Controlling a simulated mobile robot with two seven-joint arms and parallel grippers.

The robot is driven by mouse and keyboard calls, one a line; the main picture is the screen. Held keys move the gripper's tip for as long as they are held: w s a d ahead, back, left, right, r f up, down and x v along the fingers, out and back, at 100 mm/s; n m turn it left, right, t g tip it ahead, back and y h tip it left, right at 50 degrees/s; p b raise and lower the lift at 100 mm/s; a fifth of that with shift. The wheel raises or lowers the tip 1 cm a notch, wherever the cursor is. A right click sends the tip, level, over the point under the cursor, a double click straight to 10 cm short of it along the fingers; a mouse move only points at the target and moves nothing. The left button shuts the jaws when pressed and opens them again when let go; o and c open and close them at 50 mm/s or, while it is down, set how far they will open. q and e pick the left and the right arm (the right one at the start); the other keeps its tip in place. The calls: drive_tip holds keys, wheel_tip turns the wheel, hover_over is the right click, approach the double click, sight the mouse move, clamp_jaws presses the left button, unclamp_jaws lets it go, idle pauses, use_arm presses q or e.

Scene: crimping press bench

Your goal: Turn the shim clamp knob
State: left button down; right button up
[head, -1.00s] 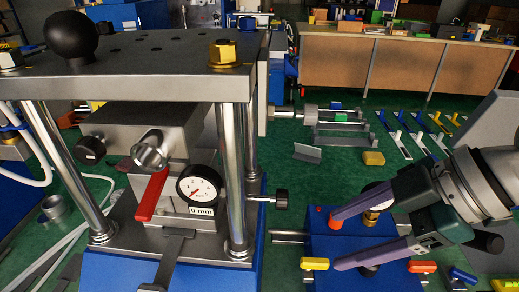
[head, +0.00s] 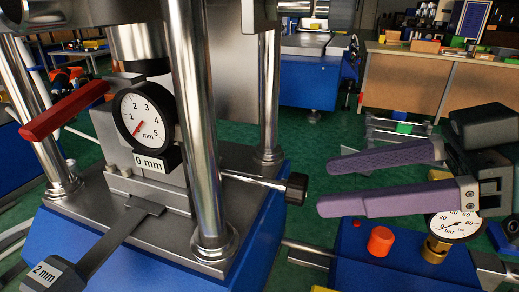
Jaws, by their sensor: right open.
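The shim clamp knob, seemingly the small black knob (head: 297,189) on a steel rod, sticks out from the right side of the press base. My right gripper (head: 326,186) is open, its two purple fingers pointing left. Its fingertips are just right of the knob in the picture, one higher and one lower than it; nothing shows between them. Whether they are at the knob's depth I cannot tell. A flat shim strip labelled 2 mm (head: 86,262) lies on the press base, in front of the dial gauge (head: 143,113). My left gripper is not in view.
Press columns (head: 195,130) and a red lever (head: 65,112) stand left of the knob. A blue box (head: 400,265) with a red button (head: 380,241) and pressure gauge (head: 455,226) lies below my right gripper. Green floor is open behind the knob.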

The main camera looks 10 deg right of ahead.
sight(307, 186)
drive_tip(key=shift+x, duration=1.95)
clamp_jaws()
